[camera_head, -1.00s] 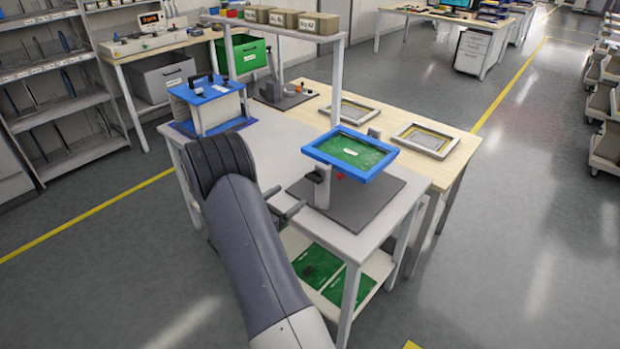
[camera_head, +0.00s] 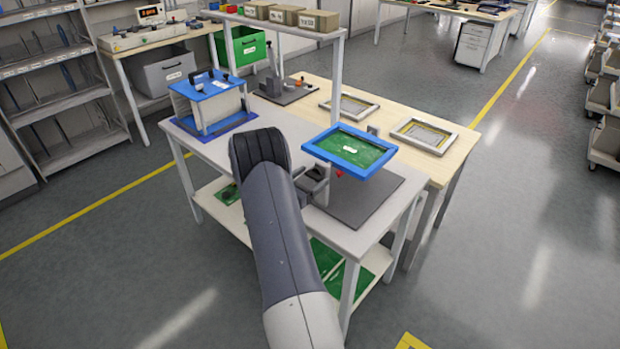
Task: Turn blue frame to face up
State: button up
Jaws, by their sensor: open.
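The blue frame (camera_head: 333,165) is a flat rectangle tilted on a stand at the right of the white table. A green board (camera_head: 364,152) with a small white label fills it, that face upward. The stand rises from a dark grey plate (camera_head: 372,202), and a small red part (camera_head: 339,173) shows just under the frame's front edge. My gripper (camera_head: 318,180) is open, to the left of and below the frame's left corner, close to the stand. My arm partly hides it. I cannot tell whether it touches the stand or frame.
A blue-topped box fixture (camera_head: 205,86) stands at the table's back left. Green boards (camera_head: 325,262) lie on the lower shelf. Floor at right is clear.

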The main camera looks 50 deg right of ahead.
jog(key=c, duration=1.4)
